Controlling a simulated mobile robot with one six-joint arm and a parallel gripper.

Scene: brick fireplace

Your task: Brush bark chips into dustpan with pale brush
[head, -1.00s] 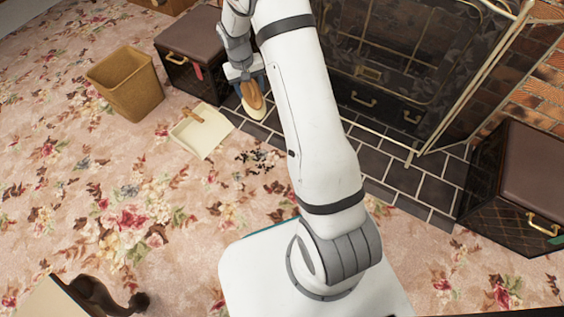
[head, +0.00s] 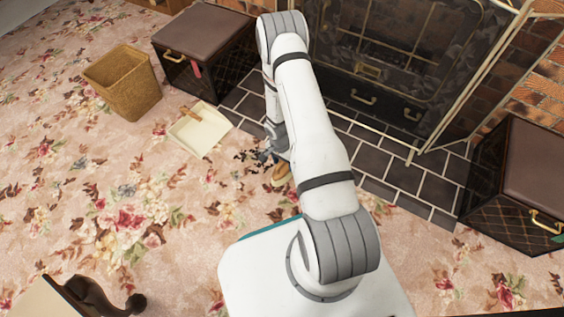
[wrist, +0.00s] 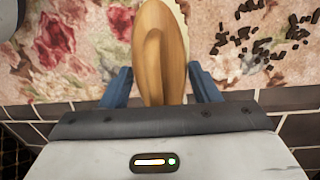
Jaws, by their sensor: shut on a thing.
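The pale wooden brush (wrist: 160,45) is held between the blue fingers of my gripper (wrist: 160,80), with a sliver of cream bristles at its far right edge. In the head view the brush (head: 281,176) is low at the carpet, just right of the bark chips, partly hidden by my arm. The dark bark chips (head: 250,156) lie scattered on the carpet; in the wrist view they (wrist: 262,35) lie right of the brush. The cream dustpan (head: 205,133) with a wooden handle lies on the carpet, up and left of the chips, and looks empty.
A wicker bin (head: 124,85) stands left of the dustpan. A dark box with a brown lid (head: 205,40) stands behind it. The dark tiled hearth (head: 375,160) and a fire screen are to the right. The carpet between chips and dustpan is clear.

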